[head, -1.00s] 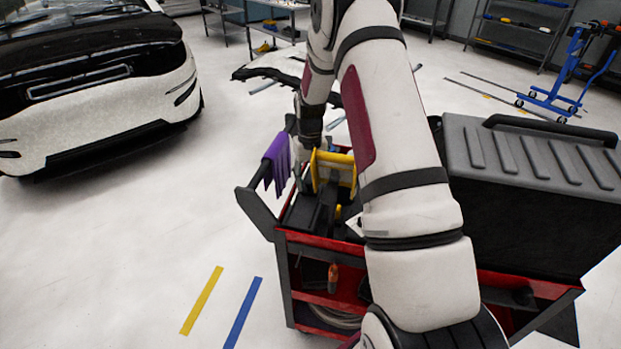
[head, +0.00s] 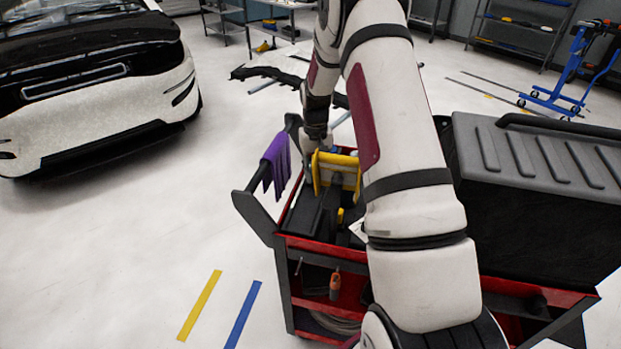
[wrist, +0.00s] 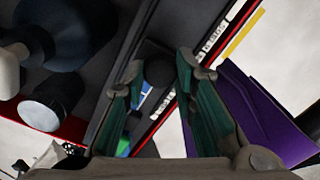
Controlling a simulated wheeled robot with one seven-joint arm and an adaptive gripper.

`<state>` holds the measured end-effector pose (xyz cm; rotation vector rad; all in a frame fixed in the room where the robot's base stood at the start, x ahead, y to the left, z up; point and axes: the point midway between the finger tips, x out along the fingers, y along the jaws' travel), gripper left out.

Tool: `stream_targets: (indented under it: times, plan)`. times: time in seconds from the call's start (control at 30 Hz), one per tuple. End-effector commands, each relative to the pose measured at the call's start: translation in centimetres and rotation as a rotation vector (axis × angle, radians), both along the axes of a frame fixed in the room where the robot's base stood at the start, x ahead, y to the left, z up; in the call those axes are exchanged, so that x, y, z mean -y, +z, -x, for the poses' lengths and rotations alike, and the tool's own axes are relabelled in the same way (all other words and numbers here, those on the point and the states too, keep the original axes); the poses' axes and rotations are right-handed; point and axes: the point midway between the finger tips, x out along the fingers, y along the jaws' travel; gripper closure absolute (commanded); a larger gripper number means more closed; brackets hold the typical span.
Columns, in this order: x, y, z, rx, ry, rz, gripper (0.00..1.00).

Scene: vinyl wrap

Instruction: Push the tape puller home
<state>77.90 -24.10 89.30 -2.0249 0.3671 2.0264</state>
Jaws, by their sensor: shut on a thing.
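My gripper (wrist: 158,72) has its green-padded fingers on either side of a small dark rounded piece (wrist: 160,68), which looks like the tape puller. The fingers are shut on it, and it lies in line with a dark slotted strip at the cart's edge. Most of its body is hidden. In the head view my gripper is low over the far left part of the red tool cart (head: 310,244), largely hidden behind a yellow holder (head: 334,170) and my own arm.
A purple cloth (head: 276,163) hangs on the cart handle, close beside my fingers in the wrist view (wrist: 262,118). Dark bottle-like containers (wrist: 65,40) stand on the other side. A large black case (head: 540,190) fills the cart's right. Open floor lies left.

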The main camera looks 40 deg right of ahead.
Motion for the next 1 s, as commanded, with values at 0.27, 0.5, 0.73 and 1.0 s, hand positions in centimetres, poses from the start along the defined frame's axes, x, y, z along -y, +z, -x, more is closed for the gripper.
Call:
stream_targets:
  times: [0.27, 0.5, 0.73, 1.0]
  plan:
    - [3.3, -0.5, -3.1, 0.004, -0.001, 0.001, 1.00]
    - [5.3, -0.4, -4.7, 0.003, 0.000, 0.000, 1.00]
    - [5.8, -0.1, -5.0, 0.003, 0.001, 0.000, 1.00]
    - [6.0, 0.0, -5.1, 0.007, 0.001, 0.004, 0.64]
